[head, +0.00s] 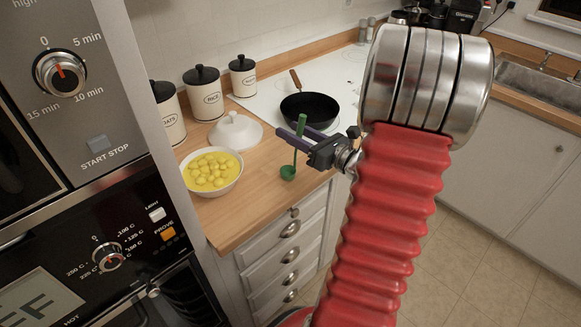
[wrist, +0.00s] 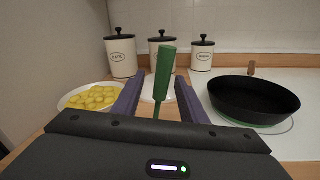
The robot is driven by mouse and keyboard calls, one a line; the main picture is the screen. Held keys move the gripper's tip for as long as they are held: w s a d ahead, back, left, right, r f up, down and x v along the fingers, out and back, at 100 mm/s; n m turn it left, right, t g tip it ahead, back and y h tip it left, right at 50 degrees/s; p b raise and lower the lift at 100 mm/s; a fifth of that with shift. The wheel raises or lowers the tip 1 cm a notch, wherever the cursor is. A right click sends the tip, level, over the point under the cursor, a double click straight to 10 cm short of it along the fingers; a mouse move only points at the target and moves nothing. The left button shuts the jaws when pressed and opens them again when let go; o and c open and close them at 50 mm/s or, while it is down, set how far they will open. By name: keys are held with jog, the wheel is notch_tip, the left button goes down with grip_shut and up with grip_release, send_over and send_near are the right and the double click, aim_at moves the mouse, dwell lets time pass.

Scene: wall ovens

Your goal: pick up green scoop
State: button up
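The green scoop (head: 288,173) is near the front edge of the wooden counter, its handle rising upright and slightly tilted. Its bowl is low, at or just above the counter; I cannot tell whether it touches. My gripper (head: 289,138) reaches over the counter edge from the right, with its dark purple fingers at the handle. In the wrist view the green handle (wrist: 164,72) stands between the two fingers (wrist: 159,84), with a visible gap on each side. The gripper looks open around the handle. The scoop's bowl is hidden there behind the gripper body.
A bowl of yellow round items (head: 212,173) and a white lid-like dish (head: 236,131) stand left of the scoop. Several black-lidded canisters (head: 206,94) line the wall. A black frying pan (head: 309,110) is on the white hob behind. Wall ovens (head: 95,200) fill the left.

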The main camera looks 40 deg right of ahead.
jog(key=shift+w+a, duration=0.15)
jog(key=shift+w, duration=0.85)
jog(key=shift+c, duration=0.6)
grip_shut()
